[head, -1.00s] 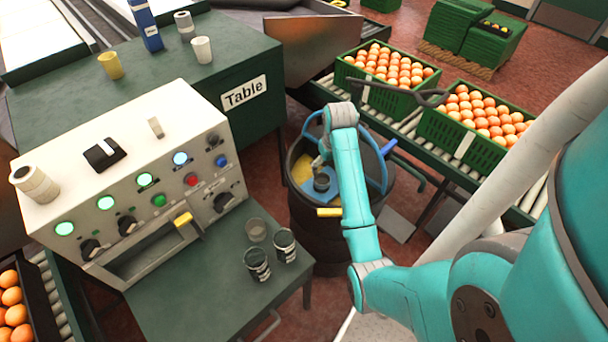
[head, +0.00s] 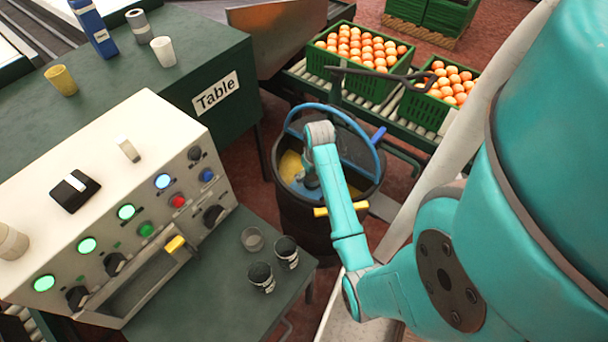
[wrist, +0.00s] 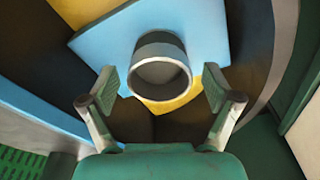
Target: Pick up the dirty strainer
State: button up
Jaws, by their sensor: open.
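A grey, round, open-topped cup-like piece (wrist: 160,50) stands on blue and yellow sheets inside the dark barrel (head: 310,225). It may be the strainer; I cannot make out a mesh or dirt on it. My gripper (wrist: 160,90) is open, one finger to each side of the piece's near rim, with gaps and no visible contact. In the head view my gripper (head: 311,183) reaches down into the barrel and mostly hides the piece.
A blue hoop (head: 372,150) arches over the barrel, close to my arm. Two dark labelled cups (head: 261,277) and a greyish cup (head: 252,239) stand on the green bench (head: 205,290). Orange-filled crates (head: 350,75) sit on the conveyor behind.

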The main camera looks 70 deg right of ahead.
jog(key=shift+f, duration=0.55)
jog(key=c, duration=1.3)
